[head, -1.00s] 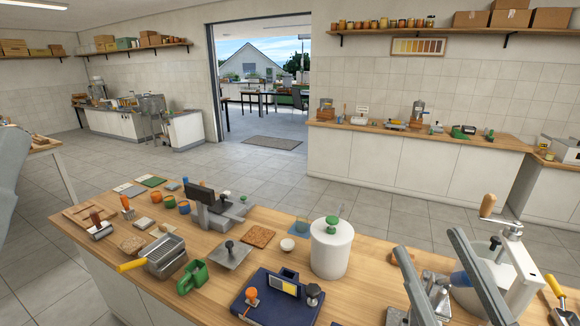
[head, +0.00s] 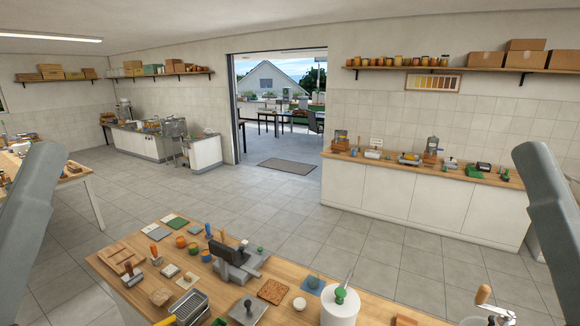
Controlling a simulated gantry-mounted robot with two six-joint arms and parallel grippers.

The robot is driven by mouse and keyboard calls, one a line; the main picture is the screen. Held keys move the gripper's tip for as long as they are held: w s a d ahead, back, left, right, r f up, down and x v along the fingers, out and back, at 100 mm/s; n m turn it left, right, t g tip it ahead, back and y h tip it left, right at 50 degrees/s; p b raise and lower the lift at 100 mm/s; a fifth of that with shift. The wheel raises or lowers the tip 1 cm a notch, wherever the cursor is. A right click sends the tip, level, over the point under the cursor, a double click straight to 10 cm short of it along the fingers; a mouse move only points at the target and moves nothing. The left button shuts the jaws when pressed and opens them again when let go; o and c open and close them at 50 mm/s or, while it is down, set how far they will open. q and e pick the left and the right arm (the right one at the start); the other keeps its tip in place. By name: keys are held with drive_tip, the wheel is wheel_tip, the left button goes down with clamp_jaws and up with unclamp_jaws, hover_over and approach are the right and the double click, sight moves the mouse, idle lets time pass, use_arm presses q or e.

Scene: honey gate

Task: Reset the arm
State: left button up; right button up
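My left arm (head: 38,225) shows as a grey link along the left edge of the head view. My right arm (head: 556,225) shows as a matching grey link along the right edge. Both links stand up clear of the wooden worktop and look roughly mirrored. Neither gripper is in the picture, so their fingers are hidden from me.
A back counter (head: 420,209) stands to the right. Open tiled floor (head: 250,195) lies between them.

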use_arm(q)
wheel_tip(320, 180, up, 16)
drive_tip(key=p, duration=1.2)
drive_tip(key=shift+f, duration=0.25)
use_arm(e)
wheel_tip(320, 180, up, 16)
drive_tip(key=shift+f, duration=0.25)
